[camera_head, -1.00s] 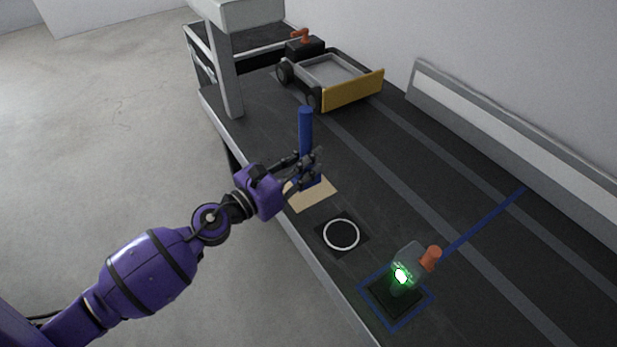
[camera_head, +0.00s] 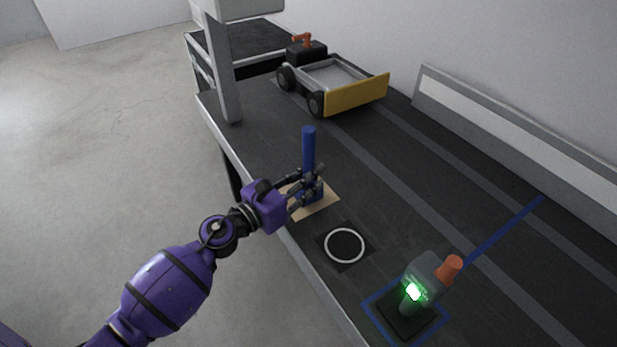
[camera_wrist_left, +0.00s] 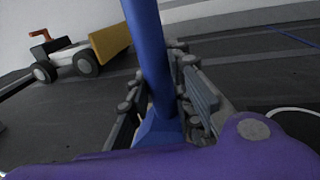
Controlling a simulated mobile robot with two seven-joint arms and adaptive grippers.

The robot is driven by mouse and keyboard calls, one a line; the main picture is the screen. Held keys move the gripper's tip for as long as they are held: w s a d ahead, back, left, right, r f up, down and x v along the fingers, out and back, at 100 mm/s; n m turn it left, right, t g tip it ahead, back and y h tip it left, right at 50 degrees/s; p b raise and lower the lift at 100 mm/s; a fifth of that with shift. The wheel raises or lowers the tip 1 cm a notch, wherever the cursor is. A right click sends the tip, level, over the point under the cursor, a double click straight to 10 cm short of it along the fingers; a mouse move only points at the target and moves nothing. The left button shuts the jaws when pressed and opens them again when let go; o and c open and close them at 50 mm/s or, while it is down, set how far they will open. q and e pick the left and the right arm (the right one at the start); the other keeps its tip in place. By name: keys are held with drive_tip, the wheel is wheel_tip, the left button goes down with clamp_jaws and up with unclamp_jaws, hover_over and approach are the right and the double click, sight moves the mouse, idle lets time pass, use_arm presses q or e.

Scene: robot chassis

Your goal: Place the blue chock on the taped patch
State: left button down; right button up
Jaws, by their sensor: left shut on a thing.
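The blue chock (camera_head: 309,150) has a tall upright post on a wider base. My left gripper (camera_head: 311,180) is shut on the post just above the base. In the left wrist view the chock (camera_wrist_left: 148,50) stands between the fingers (camera_wrist_left: 160,100). The tan taped patch (camera_head: 318,210) lies on the dark bench top, and the chock's base is over it. Fingers partly hide the base, and I cannot tell for sure whether it touches the patch. My right gripper is not in view.
A dark square with a white ring (camera_head: 344,246) lies nearer. A device with a green light and orange cap (camera_head: 425,280) stands on a blue-bordered square (camera_head: 375,308). A wheeled chassis with a yellow panel (camera_head: 355,96) stands at the back. A grey post (camera_head: 224,75) rises at the left edge.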

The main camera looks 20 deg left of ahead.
use_arm(q)
drive_tip(key=shift+f, duration=0.2)
drive_tip(key=c, duration=1.6)
unclamp_jaws()
drive_tip(key=shift+o, duration=0.2)
drive_tip(key=shift+r, duration=0.3)
drive_tip(key=b+v, duration=0.1)
drive_tip(key=v, duration=1.1)
drive_tip(key=shift+s+f, duration=0.1)
drive_tip(key=shift+f, duration=0.05)
